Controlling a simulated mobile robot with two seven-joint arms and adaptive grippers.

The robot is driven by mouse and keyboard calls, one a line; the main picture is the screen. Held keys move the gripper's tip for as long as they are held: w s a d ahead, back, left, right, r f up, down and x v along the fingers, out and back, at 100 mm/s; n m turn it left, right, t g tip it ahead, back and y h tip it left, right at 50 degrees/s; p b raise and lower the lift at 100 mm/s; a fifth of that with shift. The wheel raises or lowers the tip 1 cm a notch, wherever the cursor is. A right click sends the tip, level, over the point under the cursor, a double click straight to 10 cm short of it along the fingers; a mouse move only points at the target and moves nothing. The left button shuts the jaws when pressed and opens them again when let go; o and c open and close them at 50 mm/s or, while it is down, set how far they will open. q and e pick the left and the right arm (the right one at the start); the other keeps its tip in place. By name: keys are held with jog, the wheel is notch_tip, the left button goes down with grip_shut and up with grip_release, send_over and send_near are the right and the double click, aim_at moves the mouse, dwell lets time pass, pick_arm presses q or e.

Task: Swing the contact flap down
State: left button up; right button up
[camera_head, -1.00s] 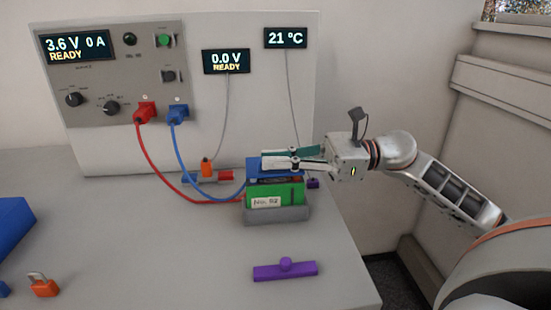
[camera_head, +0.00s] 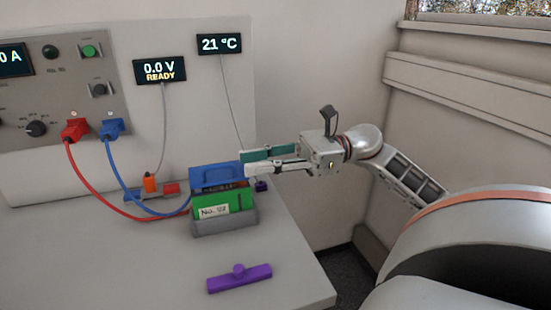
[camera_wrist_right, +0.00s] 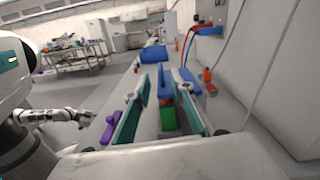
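The blue contact flap (camera_head: 217,172) is at the top of the grey holder (camera_head: 226,228), above and behind the green cell labelled No. 02 (camera_head: 226,202). A dark strip shows between flap and cell; I cannot tell the flap's exact tilt. My right gripper (camera_head: 250,161) is open and empty, its fingertips just right of the flap, near its height. Contact is unclear. In the right wrist view, the two teal-padded fingers (camera_wrist_right: 160,108) stand apart, with the green cell (camera_wrist_right: 168,117) showing between them. What seems to be my left gripper (camera_wrist_right: 72,117) is small at the left there.
Red plug (camera_head: 75,130) and blue plug (camera_head: 111,128) sit on the panel, and their cables run to the holder. A purple bar with a knob (camera_head: 239,279) lies in front. An orange-topped device (camera_head: 151,183) stands behind left. The table's right edge is close.

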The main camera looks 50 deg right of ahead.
jog(key=shift+v, duration=2.35)
